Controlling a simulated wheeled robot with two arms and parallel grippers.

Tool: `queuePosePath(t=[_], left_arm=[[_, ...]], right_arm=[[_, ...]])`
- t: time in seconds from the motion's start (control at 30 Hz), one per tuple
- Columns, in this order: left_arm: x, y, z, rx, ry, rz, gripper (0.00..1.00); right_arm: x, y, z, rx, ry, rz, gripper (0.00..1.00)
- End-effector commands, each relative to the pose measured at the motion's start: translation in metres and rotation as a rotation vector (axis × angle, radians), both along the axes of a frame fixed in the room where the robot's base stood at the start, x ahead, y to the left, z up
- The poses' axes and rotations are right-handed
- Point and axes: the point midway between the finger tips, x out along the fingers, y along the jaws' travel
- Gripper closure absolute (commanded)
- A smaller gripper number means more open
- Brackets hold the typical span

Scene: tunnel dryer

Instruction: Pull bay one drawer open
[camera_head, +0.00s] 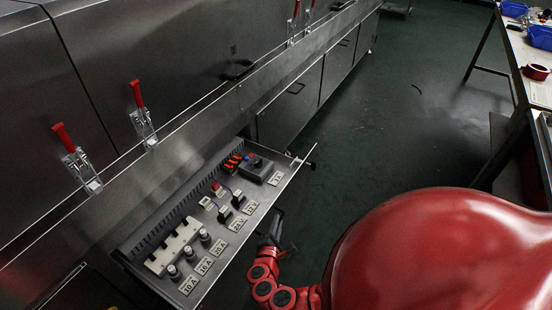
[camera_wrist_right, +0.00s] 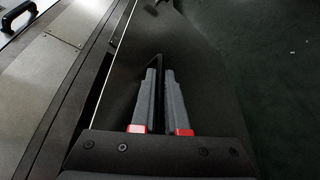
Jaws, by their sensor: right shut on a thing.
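The bay one drawer (camera_head: 266,198) stands pulled out of the steel dryer side, and its inside shows from above. It holds fuses, small switches, a black box and several number labels. My right gripper (camera_head: 276,224) is at the outer side of the drawer front, low beside it. In the right wrist view its two grey fingers (camera_wrist_right: 165,73) with red pads are close together, shut on the drawer handle, which is mostly hidden between them. The dark drawer front lies beside the fingers. My left gripper is not in either view.
Closed cabinet doors (camera_head: 292,103) with black handles run along the dryer beyond the drawer. Red-handled clamps (camera_head: 143,118) sit on the ledge above. A workbench (camera_head: 540,92) with blue bins stands at the right. The green floor (camera_head: 390,110) between is clear.

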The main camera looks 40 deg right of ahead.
Motion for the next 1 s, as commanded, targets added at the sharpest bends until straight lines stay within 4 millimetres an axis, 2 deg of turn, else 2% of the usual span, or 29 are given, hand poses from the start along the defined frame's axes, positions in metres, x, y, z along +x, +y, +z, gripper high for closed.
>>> queuePosePath(t=[0.03, 0.07, 0.13, 0.43, 0.57, 0.67, 0.9, 1.0], left_arm=[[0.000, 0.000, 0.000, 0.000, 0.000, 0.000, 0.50], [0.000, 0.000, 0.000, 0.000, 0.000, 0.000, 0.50], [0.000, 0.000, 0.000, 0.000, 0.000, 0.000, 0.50], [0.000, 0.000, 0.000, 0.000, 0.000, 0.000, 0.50], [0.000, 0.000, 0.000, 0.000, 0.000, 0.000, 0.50], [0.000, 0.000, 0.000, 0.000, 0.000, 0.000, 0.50], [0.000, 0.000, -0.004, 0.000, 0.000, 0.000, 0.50], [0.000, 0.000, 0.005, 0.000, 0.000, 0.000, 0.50]], right_arm=[[-0.001, -0.001, -0.001, 0.000, 0.002, -0.003, 1.00], [-0.001, -0.001, -0.001, 0.000, 0.002, -0.003, 0.86], [-0.001, -0.001, -0.001, 0.000, 0.002, -0.003, 0.76], [-0.001, 0.001, 0.000, 0.001, 0.001, -0.001, 0.76], [-0.007, 0.009, 0.002, -0.001, 0.001, 0.000, 0.76], [-0.017, 0.023, 0.006, 0.001, 0.000, 0.005, 0.76], [-0.057, 0.071, 0.018, 0.003, 0.002, 0.006, 0.76], [-0.062, 0.076, 0.022, 0.006, 0.001, -0.002, 0.76]])
